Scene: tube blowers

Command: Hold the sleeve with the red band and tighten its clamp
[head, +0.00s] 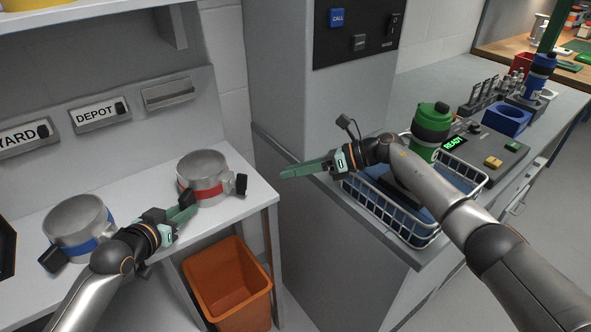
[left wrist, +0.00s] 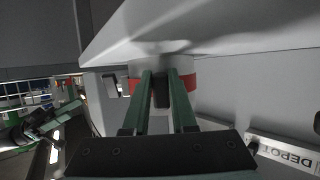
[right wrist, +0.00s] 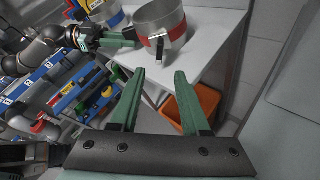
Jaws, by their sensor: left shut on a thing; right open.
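The metal sleeve with the red band (head: 203,180) stands upright on the white shelf near its right end. A dark clamp piece (head: 241,184) sticks out on its right side. My left gripper (head: 183,207) is at the sleeve's near left side. In the left wrist view its fingers (left wrist: 162,78) are shut on a dark block (left wrist: 161,95) against the red band, apparently the sleeve's handle. My right gripper (head: 284,172) is open and empty, to the right of the sleeve and apart from it. The right wrist view shows the sleeve (right wrist: 160,22) and its clamp (right wrist: 161,50) beyond the open fingers (right wrist: 158,76).
A sleeve with a blue band (head: 80,225) stands on the shelf at left. An orange bin (head: 228,285) is below the shelf's right end. A grey column (head: 285,90) and a wire basket (head: 420,240) lie right, near my right arm. A green-lidded bottle (head: 431,125) stands behind.

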